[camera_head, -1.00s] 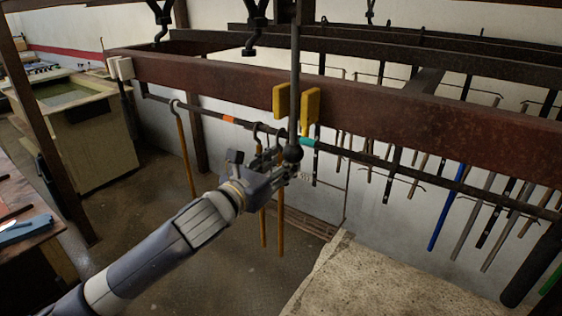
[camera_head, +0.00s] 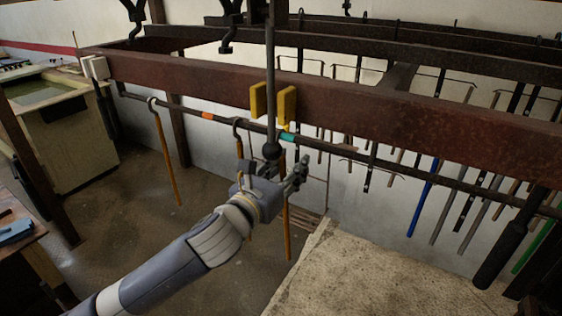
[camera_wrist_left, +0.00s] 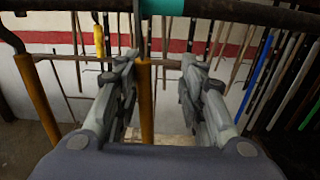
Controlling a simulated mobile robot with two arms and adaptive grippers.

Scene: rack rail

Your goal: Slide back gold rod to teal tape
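Gold rods hang by dark hooks from a dark horizontal rail (camera_head: 185,108). One gold rod (camera_head: 286,225) hangs just below the teal tape (camera_head: 287,137). In the left wrist view this rod (camera_wrist_left: 146,100) stands between my open fingers, with visible gaps on both sides. Its hook is at the left edge of the teal tape (camera_wrist_left: 162,7). My left gripper (camera_head: 272,172) is open around the rod, below the rail. A second gold rod (camera_wrist_left: 36,95) hangs to the left, outside the fingers. A third gold rod (camera_head: 167,155) hangs farther left. My right gripper is out of view.
A dark vertical bar with a ball end (camera_head: 271,152) hides part of the rail near the hook. Yellow blocks (camera_head: 286,105) sit on the brown beam (camera_head: 390,120). An orange tape (camera_head: 208,116) marks the rail farther left. Several other rods hang at right.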

